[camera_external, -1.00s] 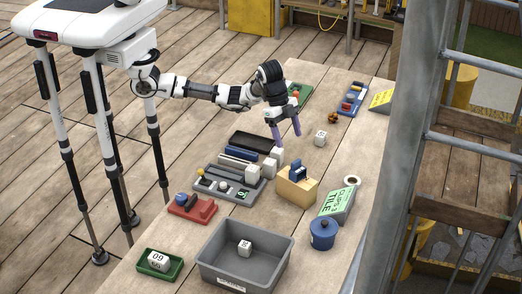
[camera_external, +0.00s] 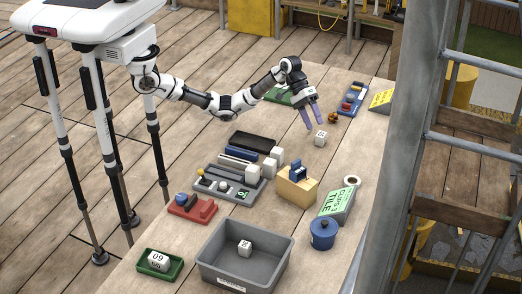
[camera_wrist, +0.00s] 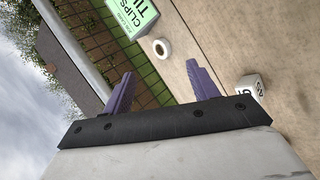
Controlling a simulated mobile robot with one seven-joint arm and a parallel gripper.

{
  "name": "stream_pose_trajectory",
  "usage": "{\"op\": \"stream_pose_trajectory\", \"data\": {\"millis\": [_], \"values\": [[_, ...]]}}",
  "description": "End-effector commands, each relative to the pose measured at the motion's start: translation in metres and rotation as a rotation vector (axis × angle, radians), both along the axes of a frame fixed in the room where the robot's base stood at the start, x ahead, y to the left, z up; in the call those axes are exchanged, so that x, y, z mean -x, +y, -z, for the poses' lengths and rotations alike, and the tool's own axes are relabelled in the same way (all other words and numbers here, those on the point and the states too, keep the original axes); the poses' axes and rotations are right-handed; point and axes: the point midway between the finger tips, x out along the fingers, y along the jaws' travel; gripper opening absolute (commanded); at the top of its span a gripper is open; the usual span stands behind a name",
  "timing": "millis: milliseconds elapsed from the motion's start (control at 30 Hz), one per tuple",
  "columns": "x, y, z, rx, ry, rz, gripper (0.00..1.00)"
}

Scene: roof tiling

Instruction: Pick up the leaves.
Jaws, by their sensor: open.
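A small brown clump (camera_external: 333,117), which may be the leaves, lies on the far part of the wooden table (camera_external: 225,130). It is too small to make out clearly. My gripper (camera_external: 314,127) is open and empty, with its purple fingers pointing down, just left of the brown clump and close above a white numbered cube (camera_external: 320,138). In the wrist view, my gripper (camera_wrist: 160,70) has its two fingers spread with nothing between them. The brown clump does not show in that view.
A blue tool tray (camera_external: 352,99) and a yellow sign (camera_external: 381,100) stand beyond the clump. A green tray (camera_external: 283,97) is behind my arm. A grey bin (camera_external: 215,262), a blue pot (camera_external: 322,234) and a green tile box (camera_external: 336,207) stand nearer. A metal ladder rises at right.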

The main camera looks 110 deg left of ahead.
Motion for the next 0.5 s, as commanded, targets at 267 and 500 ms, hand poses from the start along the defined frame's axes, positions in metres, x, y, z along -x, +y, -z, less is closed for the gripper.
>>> {"op": "stream_pose_trajectory", "data": {"millis": [267, 500], "values": [[0.045, 0.161, 0.052, 0.728, 0.103, -0.773, 0.59], [0.111, 0.261, 0.094, 1.258, 0.122, -1.23, 0.59]]}}
